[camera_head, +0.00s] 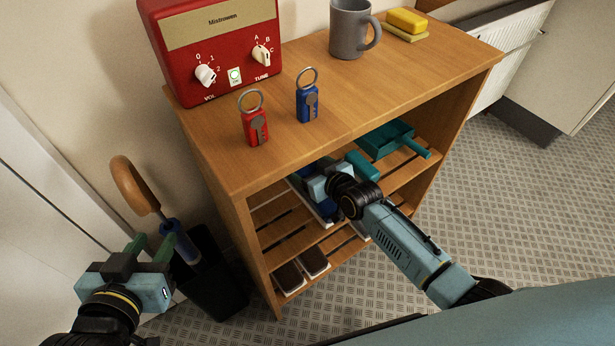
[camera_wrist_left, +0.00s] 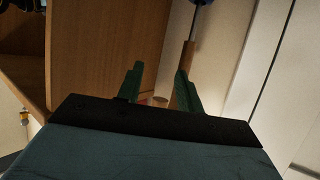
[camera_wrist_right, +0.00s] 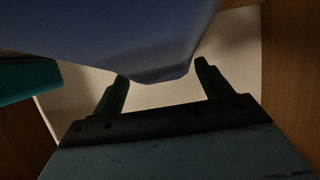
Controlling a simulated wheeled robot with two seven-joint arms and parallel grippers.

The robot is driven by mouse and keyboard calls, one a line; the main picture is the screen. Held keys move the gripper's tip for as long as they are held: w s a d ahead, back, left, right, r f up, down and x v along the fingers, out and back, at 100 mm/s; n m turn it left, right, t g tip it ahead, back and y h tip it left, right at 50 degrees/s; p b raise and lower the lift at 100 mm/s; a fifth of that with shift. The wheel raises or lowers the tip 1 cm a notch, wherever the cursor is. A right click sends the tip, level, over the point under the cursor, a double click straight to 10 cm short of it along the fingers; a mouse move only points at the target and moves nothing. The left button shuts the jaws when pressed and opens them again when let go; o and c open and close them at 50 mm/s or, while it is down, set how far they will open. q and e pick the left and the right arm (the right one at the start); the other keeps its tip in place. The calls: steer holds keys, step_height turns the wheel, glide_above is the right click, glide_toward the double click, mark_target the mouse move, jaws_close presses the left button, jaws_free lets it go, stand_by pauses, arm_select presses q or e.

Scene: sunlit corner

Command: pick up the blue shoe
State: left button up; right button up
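The blue shoe (camera_head: 326,207) is on the upper slatted shelf inside the wooden unit, mostly hidden by my right arm and gripper. In the right wrist view a large smooth blue surface (camera_wrist_right: 150,40), which looks like the shoe, fills the top, and its lower end reaches between the fingertips. My right gripper (camera_wrist_right: 161,72) is open around that end; whether the fingers touch it I cannot tell. My left gripper (camera_head: 153,243) is open and empty at the lower left, and it also shows in the left wrist view (camera_wrist_left: 159,72).
The wooden unit's top (camera_head: 370,88) carries a red radio (camera_head: 215,45), red and blue key fobs, a grey mug (camera_head: 350,30) and a yellow sponge. A teal dustpan (camera_head: 385,140) lies right of my right gripper. An umbrella stand (camera_head: 213,290) is beside my left gripper.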

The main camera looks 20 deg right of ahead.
steer(key=c, duration=1.1)
steer(key=shift+o, duration=0.2)
steer(key=shift+r, duration=0.1)
